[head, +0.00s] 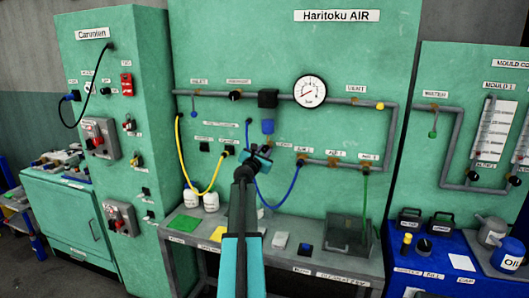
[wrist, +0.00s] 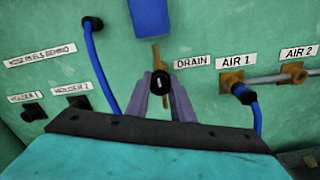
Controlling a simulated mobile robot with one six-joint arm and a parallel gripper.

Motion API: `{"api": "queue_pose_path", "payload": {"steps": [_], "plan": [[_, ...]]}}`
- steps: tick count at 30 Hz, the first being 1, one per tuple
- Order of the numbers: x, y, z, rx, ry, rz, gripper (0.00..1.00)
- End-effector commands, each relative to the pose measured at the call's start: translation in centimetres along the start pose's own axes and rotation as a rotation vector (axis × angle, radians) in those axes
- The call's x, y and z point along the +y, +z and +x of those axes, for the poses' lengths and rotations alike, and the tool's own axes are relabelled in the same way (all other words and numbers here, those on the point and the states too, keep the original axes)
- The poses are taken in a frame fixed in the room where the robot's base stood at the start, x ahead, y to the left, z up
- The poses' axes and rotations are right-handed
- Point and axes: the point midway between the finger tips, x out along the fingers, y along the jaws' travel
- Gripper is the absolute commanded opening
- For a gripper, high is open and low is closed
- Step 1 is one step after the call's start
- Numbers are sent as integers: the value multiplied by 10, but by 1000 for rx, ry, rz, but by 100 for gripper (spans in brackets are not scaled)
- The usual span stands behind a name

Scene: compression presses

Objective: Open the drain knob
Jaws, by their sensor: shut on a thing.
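The drain knob (wrist: 161,83) is a small dark round knob on a short brass stem, left of the DRAIN label (wrist: 192,62) in the wrist view. My gripper (wrist: 163,88) is shut on it, with one grey finger on each side. In the head view my gripper (head: 260,158) is up at the green Haritoku AIR panel, just below the blue filter bowl (head: 268,127). The knob cannot be made out in the head view; my gripper covers that place.
A blue hose (wrist: 247,100) hangs from the AIR 1 port (wrist: 231,78) close on the right. Another blue hose (wrist: 95,55) runs down on the left. A yellow hose (head: 183,155) hangs farther left. A grey bench (head: 182,243) stands below the panel.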

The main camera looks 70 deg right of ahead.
Motion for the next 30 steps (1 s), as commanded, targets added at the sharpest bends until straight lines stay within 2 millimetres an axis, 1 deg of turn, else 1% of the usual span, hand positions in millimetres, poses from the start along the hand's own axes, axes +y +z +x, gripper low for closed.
{"api": "queue_pose_path", "payload": {"steps": [8,14,20,30], "plan": [[-1,-1,4,0,0,26,0],[-1,-2,5,-1,0,101,0],[-1,-2,6,-3,1,232,0],[0,-3,6,-3,3,525,0]]}}
